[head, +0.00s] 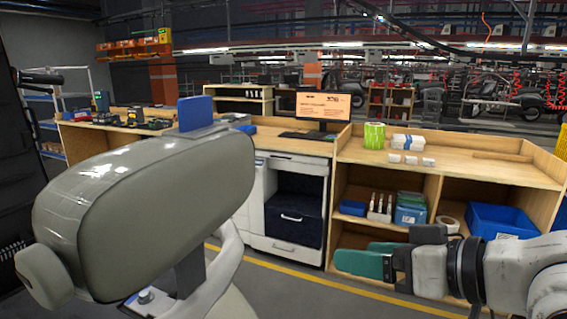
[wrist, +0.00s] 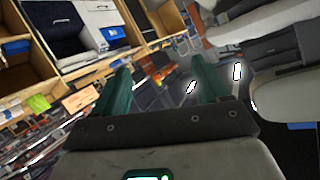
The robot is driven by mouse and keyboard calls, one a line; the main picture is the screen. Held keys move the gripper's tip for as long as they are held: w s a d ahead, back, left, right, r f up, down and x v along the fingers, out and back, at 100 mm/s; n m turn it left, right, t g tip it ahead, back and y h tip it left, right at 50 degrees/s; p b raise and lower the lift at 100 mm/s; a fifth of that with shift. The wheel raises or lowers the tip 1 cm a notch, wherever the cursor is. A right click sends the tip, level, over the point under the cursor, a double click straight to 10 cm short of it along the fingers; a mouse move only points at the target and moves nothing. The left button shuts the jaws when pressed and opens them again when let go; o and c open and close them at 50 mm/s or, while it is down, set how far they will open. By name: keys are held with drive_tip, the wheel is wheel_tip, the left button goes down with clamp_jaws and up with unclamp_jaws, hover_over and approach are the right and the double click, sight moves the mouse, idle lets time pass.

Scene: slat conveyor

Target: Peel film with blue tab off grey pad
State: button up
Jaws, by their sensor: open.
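The large grey pad (head: 150,205) fills the left of the head view, tilted, with glossy highlights on its face. The blue tab (head: 195,113) stands up from its upper edge. The film itself is clear, and its edges cannot be made out. My gripper (head: 362,262) is at the lower right of the head view, well apart from the pad and lower than the tab. In the wrist view its two green fingers (wrist: 160,75) are spread with nothing between them. Pale grey padded shapes show at the right of the wrist view; I cannot tell which is the pad.
A wooden workbench (head: 480,172) with shelves runs behind, holding a monitor (head: 323,106), a green roll (head: 374,136) and a blue bin (head: 502,220). A white cabinet (head: 290,243) stands mid-view. A yellow line (head: 345,289) crosses the floor. Open space lies between gripper and pad.

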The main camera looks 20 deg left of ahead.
drive_tip(key=s+a+r+n+g+y, duration=0.1)
drive_tip(key=s+a+r+n, duration=0.15)
drive_tip(key=r, duration=0.45)
drive_tip(key=s+a+r+n+g+y, duration=0.1)
drive_tip(key=a+r+n, duration=0.15)
drive_tip(key=r, duration=0.45)
drive_tip(key=n+g+p, duration=0.2)
drive_tip(key=n+g, duration=0.1)
approach(199, 100)
drive_tip(key=x, duration=0.2)
drive_tip(key=shift+y, duration=0.3)
drive_tip(key=p+x, duration=0.1)
drive_tip(key=x, duration=0.9)
drive_tip(key=shift+a+f, duration=0.1)
drive_tip(key=shift+f, duration=0.15)
drive_tip(key=c, duration=1)
drive_tip(key=shift+s+d+r+p, duration=0.35)
drive_tip(key=shift+s+r+p, duration=0.2)
drive_tip(key=shift+r+p, duration=0.6)
drive_tip(key=shift+s+d+r+p, duration=0.35)
drive_tip(key=shift+s+r+p, duration=0.25)
drive_tip(key=shift+r+p, duration=0.45)
drive_tip(key=shift+s+d+r+p, duration=0.3)
drive_tip(key=shift+s+r+p, duration=0.25)
drive_tip(key=shift+r+p, duration=0.6)
drive_tip(key=shift+c, duration=0.2)
drive_tip(key=shift+r, duration=0.2)
